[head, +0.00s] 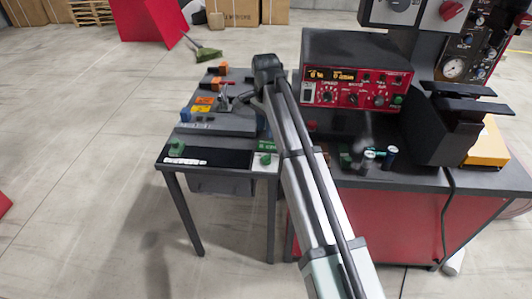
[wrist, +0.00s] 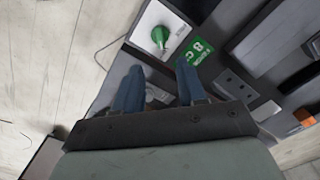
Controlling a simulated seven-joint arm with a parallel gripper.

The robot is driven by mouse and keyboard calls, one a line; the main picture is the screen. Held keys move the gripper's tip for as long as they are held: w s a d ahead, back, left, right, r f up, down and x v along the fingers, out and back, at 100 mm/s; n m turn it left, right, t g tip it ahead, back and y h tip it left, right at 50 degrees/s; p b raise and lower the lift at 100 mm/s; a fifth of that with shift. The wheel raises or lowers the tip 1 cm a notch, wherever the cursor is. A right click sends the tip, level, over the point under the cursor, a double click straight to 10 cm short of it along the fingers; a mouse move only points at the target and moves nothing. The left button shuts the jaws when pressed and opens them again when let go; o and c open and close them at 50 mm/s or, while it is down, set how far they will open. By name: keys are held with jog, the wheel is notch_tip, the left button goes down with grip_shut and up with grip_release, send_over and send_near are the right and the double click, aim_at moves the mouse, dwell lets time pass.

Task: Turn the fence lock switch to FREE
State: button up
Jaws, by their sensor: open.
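A green knob (wrist: 160,37) sits on a white plate (wrist: 146,22) in the wrist view, beside a green label (wrist: 199,50). In the head view a green knob (head: 265,160) stands at the small table's front right, by a green label, and another green knob (head: 177,147) stands at its front left. I cannot read which is the fence lock switch. My gripper (wrist: 159,67) is open and empty, its blue fingers apart. In the wrist view the knob appears just beyond the fingertips, not between them. In the head view I cannot make out the fingers.
The small dark table (head: 218,179) holds orange and blue parts at its back. A red-fronted control unit (head: 358,88) and a black device (head: 440,125) stand on the bench to the right. Small cylinders (head: 391,154) stand near its front. The floor at left is mostly clear.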

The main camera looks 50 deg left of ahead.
aim_at(266, 156)
notch_tip(266, 156, down, 12)
jog(key=shift+r, duration=0.1)
dwell(0.4)
grip_shut()
dwell(0.3)
